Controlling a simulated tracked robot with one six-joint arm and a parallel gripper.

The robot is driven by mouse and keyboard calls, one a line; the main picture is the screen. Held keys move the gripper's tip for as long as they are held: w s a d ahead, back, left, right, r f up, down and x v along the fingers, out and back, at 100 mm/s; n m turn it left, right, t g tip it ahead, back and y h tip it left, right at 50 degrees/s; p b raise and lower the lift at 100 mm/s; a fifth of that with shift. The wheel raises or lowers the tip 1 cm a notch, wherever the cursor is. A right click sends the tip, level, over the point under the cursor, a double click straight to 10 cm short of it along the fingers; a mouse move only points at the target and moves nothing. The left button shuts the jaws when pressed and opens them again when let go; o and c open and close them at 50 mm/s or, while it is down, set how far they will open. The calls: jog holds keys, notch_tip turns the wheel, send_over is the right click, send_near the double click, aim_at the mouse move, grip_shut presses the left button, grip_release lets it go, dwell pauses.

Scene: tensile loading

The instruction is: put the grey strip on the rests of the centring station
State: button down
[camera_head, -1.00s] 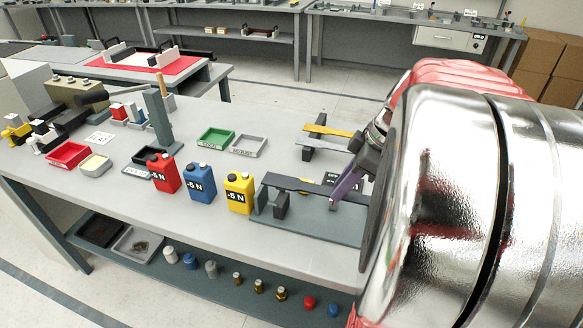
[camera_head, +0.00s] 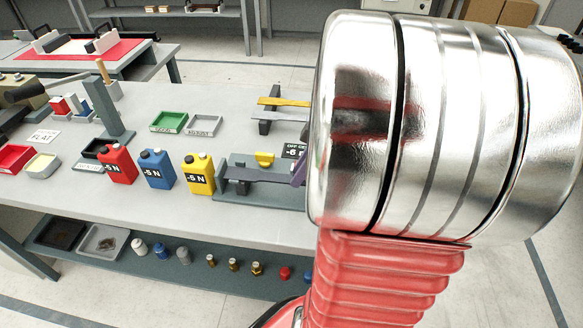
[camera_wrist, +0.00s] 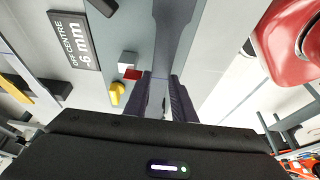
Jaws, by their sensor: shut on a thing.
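My gripper shows at the right end of the strip in the head view (camera_head: 299,173), half hidden behind my arm. In the wrist view its two dark fingers (camera_wrist: 164,98) are shut on the dark grey strip (camera_wrist: 178,30). In the head view the strip (camera_head: 262,177) lies lengthwise over the centring station (camera_head: 233,196), level or nearly so. A dark rest block (camera_head: 239,187) shows under its left part; the right rest is hidden. I cannot tell whether the strip touches the rests. A yellow part (camera_head: 265,158) of the station shows behind the strip.
Yellow (camera_head: 199,175), blue (camera_head: 157,170) and red (camera_head: 117,165) canisters stand left of the station. A rack behind it holds a yellow strip (camera_head: 284,101) and a grey strip (camera_head: 287,114). A sign reads "OFF CENTRE -6 mm" (camera_wrist: 75,38). Green (camera_head: 169,121) and grey (camera_head: 204,125) trays lie behind.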

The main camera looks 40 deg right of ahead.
jog(key=c, duration=1.5)
grip_release()
jog(key=v, duration=1.2)
jog(key=shift+w, duration=0.1)
